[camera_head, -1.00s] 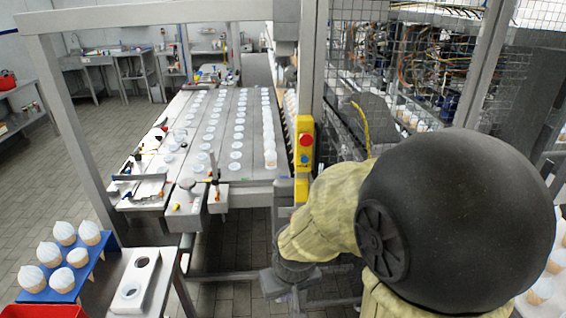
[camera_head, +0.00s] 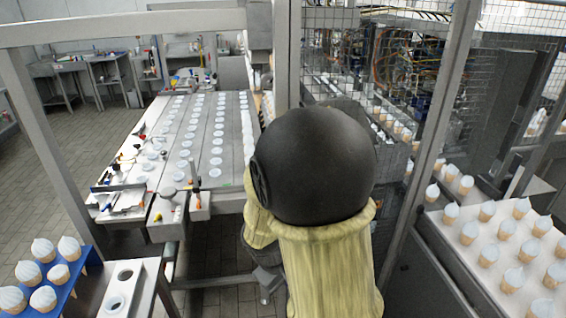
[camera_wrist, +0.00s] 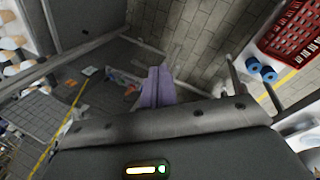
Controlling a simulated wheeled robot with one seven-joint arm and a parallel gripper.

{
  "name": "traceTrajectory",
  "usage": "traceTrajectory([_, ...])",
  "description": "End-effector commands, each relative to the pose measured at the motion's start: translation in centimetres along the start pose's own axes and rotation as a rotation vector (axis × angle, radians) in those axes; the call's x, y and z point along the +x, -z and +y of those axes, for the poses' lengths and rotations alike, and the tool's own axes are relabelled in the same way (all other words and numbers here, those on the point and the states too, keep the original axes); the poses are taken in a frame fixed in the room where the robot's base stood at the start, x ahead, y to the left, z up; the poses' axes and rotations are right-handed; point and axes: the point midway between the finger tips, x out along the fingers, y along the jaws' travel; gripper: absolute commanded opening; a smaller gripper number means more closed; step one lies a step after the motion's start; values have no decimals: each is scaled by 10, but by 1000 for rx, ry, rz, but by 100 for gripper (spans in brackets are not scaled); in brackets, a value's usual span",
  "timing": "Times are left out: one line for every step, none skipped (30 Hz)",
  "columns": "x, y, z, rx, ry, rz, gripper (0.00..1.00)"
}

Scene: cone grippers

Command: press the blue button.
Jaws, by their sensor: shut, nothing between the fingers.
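The blue button and its yellow control box are not visible now; in the head view my black arm joint and yellow sleeve cover the area below the grey post (camera_head: 287,55). My gripper (camera_wrist: 157,88) shows in the wrist view as pale purple fingers, shut and empty, over the floor. In the head view a grey part of my arm's end shows low, left of the sleeve, below the table's right front corner. The fingertips cannot be made out there. No button shows in the wrist view.
A long table (camera_head: 222,135) with rows of white discs stands ahead. A blue rack (camera_head: 62,290) of cones is at lower left, and a white tray (camera_head: 465,240) of cones at right. A mesh fence (camera_head: 345,60) is behind. A red crate (camera_wrist: 300,40) shows in the wrist view.

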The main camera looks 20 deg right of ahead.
Motion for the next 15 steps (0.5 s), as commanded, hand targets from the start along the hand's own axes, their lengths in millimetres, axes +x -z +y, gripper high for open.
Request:
traceTrajectory([0,4,13,-47,-57,-30,0])
traceTrajectory([0,6,21,-71,-95,-45,0])
traceTrajectory([1,11,32,-105,-145,-63,0])
traceTrajectory([2,14,40,-131,-185,-78,0])
traceTrajectory([2,18,49,-157,-225,-88,0])
traceTrajectory([1,23,60,-191,-281,-103,0])
traceTrajectory([0,28,68,-217,-324,-111,0])
traceTrajectory([-1,33,77,-242,-367,-120,0])
traceTrajectory([-4,41,87,-279,-427,-127,0])
traceTrajectory([-6,47,96,-305,-472,-133,0])
traceTrajectory([-8,54,103,-333,-518,-136,0])
traceTrajectory([-13,64,113,-368,-581,-138,0])
traceTrajectory([-16,72,120,-397,-629,-138,0])
traceTrajectory([-20,80,127,-426,-677,-137,0])
traceTrajectory([-26,92,135,-464,-741,-132,0])
